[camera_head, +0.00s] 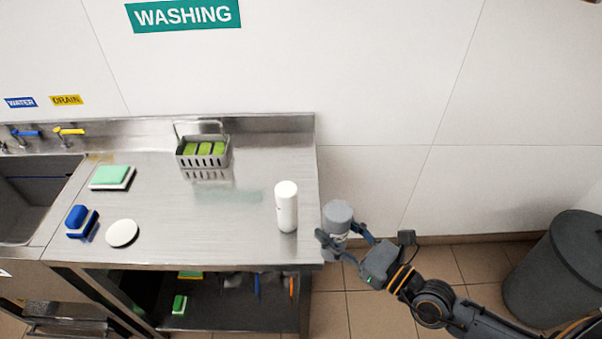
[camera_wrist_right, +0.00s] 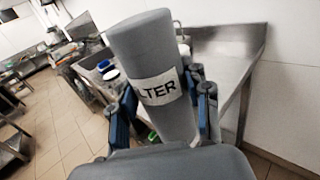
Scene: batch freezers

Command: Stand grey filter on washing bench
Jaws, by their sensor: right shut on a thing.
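The grey filter (camera_head: 338,213) is a grey cylinder with a white label. My right gripper (camera_head: 339,242) is shut on it and holds it roughly upright, just off the right end of the washing bench (camera_head: 240,243). In the right wrist view the filter (camera_wrist_right: 148,45) stands between the two fingers (camera_wrist_right: 160,108), and its label shows the letters "LTER". The washing bench (camera_wrist_right: 240,50) is behind it there. The bench is a steel table under a green "WASHING" sign (camera_head: 184,14). My left gripper is not in view.
A white cylinder (camera_head: 287,207) stands near the bench's right edge. A grey basket (camera_head: 203,158) with green pads, a green sponge (camera_head: 111,175), a blue brush (camera_head: 77,216) and a white disc (camera_head: 122,233) are further left. The bench's middle is clear. A dark bin (camera_head: 560,270) stands right.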

